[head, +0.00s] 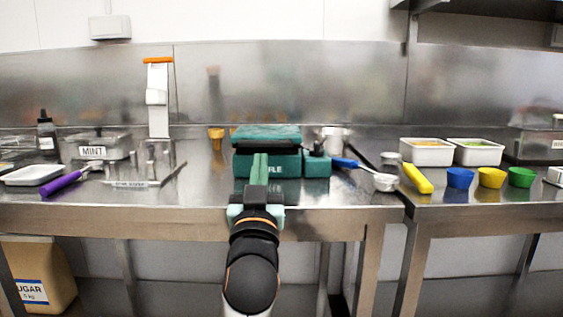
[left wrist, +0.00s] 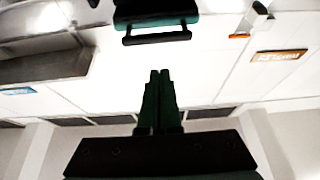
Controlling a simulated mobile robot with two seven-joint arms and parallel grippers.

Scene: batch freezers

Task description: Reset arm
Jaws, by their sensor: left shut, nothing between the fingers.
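My left gripper (head: 260,166) is in the middle of the head view, in front of the green waffle maker (head: 266,138) on the steel counter (head: 150,215). Its green fingers are together with nothing between them. In the left wrist view the shut fingers (left wrist: 159,80) point toward the upper wall. The dark end of the waffle maker with its bar handle (left wrist: 157,36) shows above them in that view, apart from the fingertips. My right gripper is not in view.
A purple-handled scoop (head: 65,182) and a clear rack (head: 146,170) lie to the left. A blue-handled scoop (head: 378,178), a yellow-handled tool (head: 416,178), white tubs (head: 427,152) and coloured cups (head: 491,178) stand to the right. The counter's front strip is mostly clear.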

